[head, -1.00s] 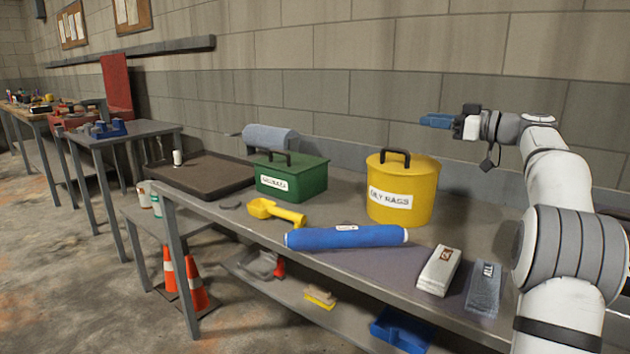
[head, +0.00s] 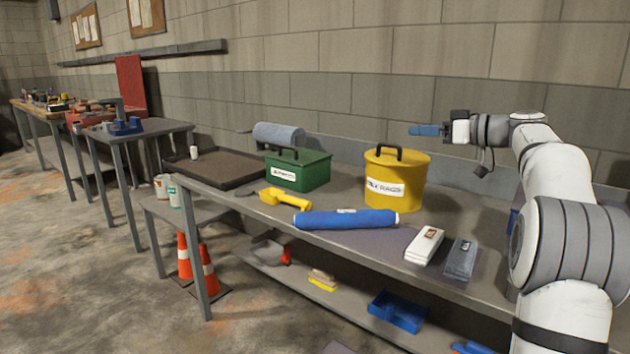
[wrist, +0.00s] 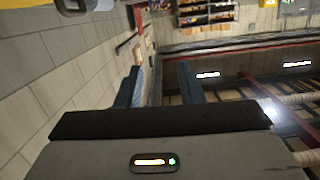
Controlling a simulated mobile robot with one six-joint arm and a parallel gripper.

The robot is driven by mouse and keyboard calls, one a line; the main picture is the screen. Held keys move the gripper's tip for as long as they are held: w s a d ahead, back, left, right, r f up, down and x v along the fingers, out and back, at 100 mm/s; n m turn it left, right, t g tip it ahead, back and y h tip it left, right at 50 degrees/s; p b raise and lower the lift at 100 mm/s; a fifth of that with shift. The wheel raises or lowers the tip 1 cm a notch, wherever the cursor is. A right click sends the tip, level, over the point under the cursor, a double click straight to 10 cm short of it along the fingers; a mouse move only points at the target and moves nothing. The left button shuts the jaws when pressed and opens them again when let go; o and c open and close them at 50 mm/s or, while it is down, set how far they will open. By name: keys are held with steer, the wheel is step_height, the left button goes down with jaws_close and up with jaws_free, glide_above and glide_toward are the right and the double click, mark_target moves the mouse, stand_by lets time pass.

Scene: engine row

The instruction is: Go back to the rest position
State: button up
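My gripper (head: 425,130) is held in the air above the right part of the workbench (head: 340,258), near the back wall, its blue fingers pointing left. In the wrist view my gripper (wrist: 158,85) shows its two blue fingers apart with nothing between them. It is higher than the yellow oily rags bin (head: 396,185) and touches nothing. My arm reaches in from the right side of the head view.
The bench holds a green box (head: 298,170), a yellow scoop (head: 285,199), a blue roll (head: 346,220), a white box (head: 425,245), a grey box (head: 461,259) and a dark tray (head: 222,170). Traffic cones (head: 209,270) stand on the floor at left.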

steer(key=s+a+f+m+g+h+p, duration=0.1)
steer(key=s+a+m+g+h+p, duration=0.15)
steer(key=s+a+p, duration=0.45)
steer(key=s+a+f+m+g+h+p, duration=0.1)
steer(key=s+a+m+g+h+p, duration=0.2)
steer(key=s, duration=0.6)
steer(key=s+f+m+h+p, duration=0.1)
steer(key=s+p, duration=0.3)
steer(key=s, duration=0.4)
steer(key=s+f+m+g+h+p, duration=0.1)
steer(key=s+f+h+p, duration=0.2)
steer(key=s, duration=0.5)
steer(key=s+f+m+g+h+p, duration=0.1)
steer(key=s+f+m+h+p, duration=0.1)
steer(key=s+p, duration=0.3)
steer(key=s+f+h, duration=0.1)
steer(key=s, duration=0.2)
steer(key=shift+s, duration=0.4)
